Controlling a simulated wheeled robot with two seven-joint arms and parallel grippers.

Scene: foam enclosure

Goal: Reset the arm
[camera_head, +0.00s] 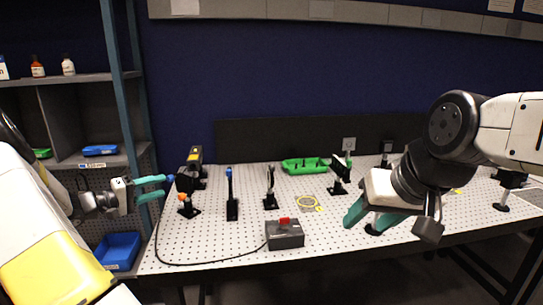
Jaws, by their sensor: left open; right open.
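My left gripper (160,188) is at the left, just off the table's left edge, with its two teal fingers apart and nothing between them. My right arm comes in from the right, and my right gripper (362,218) hangs over the right half of the white perforated table (225,248). Its teal fingers point down and left, with no object seen in them. The view is partly hidden by its own wrist.
A grey box with a red switch (284,233) sits at the table's front, with a black cable (190,263) running left. Shelves with blue bins (118,251) are at left.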

